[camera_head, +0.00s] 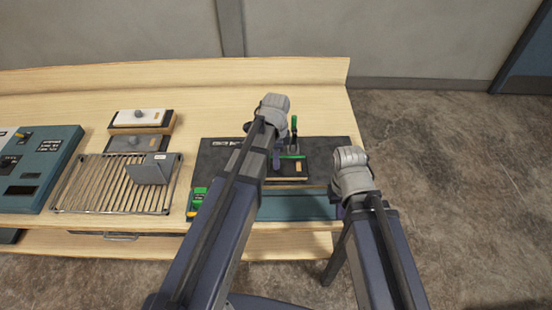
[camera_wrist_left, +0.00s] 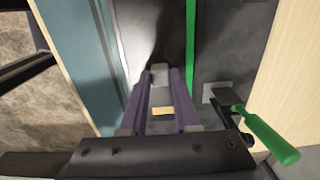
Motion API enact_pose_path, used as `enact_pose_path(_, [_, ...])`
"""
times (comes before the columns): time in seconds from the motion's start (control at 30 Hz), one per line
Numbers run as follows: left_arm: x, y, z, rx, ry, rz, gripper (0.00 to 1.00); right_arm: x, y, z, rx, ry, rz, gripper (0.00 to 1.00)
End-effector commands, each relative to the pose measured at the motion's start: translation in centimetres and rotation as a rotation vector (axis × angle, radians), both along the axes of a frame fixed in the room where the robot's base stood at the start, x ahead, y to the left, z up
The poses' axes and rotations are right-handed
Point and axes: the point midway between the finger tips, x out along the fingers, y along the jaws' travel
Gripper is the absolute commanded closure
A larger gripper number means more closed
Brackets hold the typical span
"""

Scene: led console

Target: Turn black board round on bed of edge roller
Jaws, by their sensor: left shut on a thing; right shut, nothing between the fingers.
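The black board (camera_head: 273,174) lies on the bed of the edge roller (camera_head: 222,153), a dark-topped machine with a teal front. A tan label shows on the board, and a green strip runs along its far side. In the left wrist view the label (camera_wrist_left: 162,113) shows between my fingers. My left gripper (camera_head: 277,160) points down over the board and is shut on it, seemingly at a small grey knob (camera_wrist_left: 159,75). My left arm hides part of the board and machine. My right gripper (camera_head: 338,212) is shut and empty near the machine's front right corner.
A green-handled lever (camera_head: 294,126) stands behind the board and shows in the left wrist view (camera_wrist_left: 270,135). Green buttons (camera_head: 196,199) sit at the machine's front left.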

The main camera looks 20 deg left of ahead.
Motion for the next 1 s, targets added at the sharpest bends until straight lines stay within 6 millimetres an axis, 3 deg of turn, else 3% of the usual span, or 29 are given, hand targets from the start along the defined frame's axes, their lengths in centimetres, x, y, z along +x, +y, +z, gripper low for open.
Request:
enact_pose_path(0.83, [0.0,0.0,-0.72,0.0,0.0,0.0,1.0,0.0,0.0,-0.72,0.0,0.0,0.0,1.0])
enact_pose_path(0.87, [0.0,0.0,-0.72,0.0,0.0,0.0,0.68,0.0,0.0,-0.72,0.0,0.0,0.0,1.0])
enact_pose_path(1.0, [0.0,0.0,-0.72,0.0,0.0,0.0,0.53,0.0,0.0,-0.72,0.0,0.0,0.0,1.0])
